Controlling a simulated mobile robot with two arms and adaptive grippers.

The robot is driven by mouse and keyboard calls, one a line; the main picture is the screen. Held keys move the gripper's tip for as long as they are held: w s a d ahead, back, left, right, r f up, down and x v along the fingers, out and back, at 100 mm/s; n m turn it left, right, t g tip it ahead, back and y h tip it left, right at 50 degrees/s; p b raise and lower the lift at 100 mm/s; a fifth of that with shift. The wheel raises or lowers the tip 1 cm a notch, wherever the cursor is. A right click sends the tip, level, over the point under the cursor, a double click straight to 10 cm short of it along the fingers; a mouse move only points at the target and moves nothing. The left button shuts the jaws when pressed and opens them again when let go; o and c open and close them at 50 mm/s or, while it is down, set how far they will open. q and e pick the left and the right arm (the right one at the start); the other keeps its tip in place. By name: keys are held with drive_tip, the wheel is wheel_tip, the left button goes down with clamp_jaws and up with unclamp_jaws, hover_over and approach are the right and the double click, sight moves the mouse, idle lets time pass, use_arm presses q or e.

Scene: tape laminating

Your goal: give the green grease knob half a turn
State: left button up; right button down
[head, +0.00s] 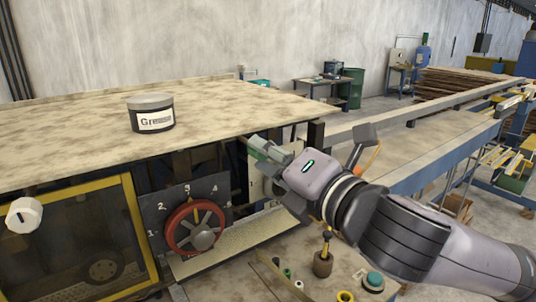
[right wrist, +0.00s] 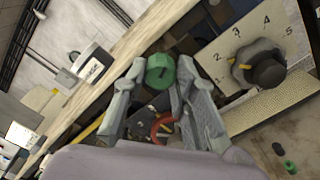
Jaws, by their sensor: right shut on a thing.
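The green grease knob (right wrist: 160,72) shows between the fingertips of my right gripper (right wrist: 163,66) in the right wrist view. The fingers are shut on it, one on each side. A dark slot or mark shows on the knob's face. In the head view my right gripper (head: 262,150) reaches in from the right to the table's right edge, and its fingers largely hide the knob there. My left gripper is not in view.
A jar labelled Grease (head: 151,122) stands on the tabletop (head: 70,140). Below are a red handwheel (head: 180,231) with a numbered plate and a white knob (head: 24,215). A black dial knob (right wrist: 265,70) is right of my gripper. Small parts lie on the lower bench.

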drive_tip(key=shift+f+m+p, duration=0.1)
drive_tip(key=shift+m+p, duration=3.5)
drive_tip(key=shift+m, duration=7.7)
drive_tip(key=shift+f, duration=0.1)
drive_tip(key=c, duration=1.3)
unclamp_jaws()
drive_tip(key=shift+r, duration=0.25)
wheel_tip(320, 180, up, 10)
drive_tip(key=shift+f, duration=0.1)
